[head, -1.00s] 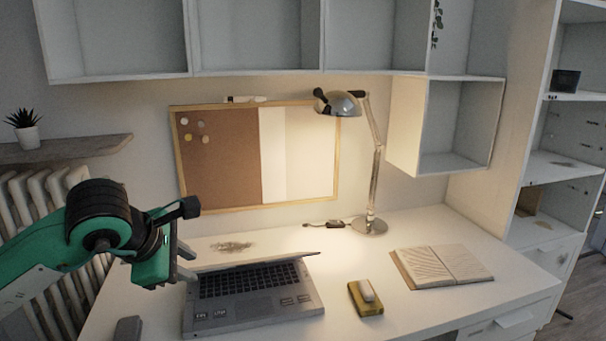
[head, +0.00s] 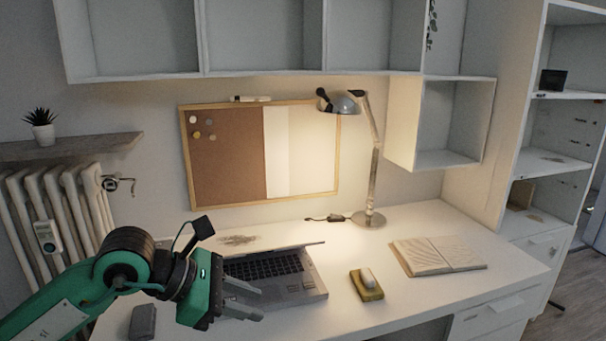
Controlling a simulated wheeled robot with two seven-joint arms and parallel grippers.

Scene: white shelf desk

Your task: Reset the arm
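My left arm comes in from the lower left, green and black. Its gripper (head: 250,300) is in front of the laptop, with two grey fingers pointing right and a visible gap between them; nothing shows between the fingers. The laptop (head: 285,267) stands on the white desk (head: 410,226) with its lid tilted open, its left part hidden behind my gripper. I cannot tell whether the fingers touch it. My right gripper is not in view.
A lit desk lamp (head: 376,170) stands at the back. A yellow item (head: 367,291) with a mouse (head: 368,277) on it and an open book (head: 440,257) lie to the right. A dark grey object (head: 143,322) is at the left. Shelves (head: 265,73) hang above.

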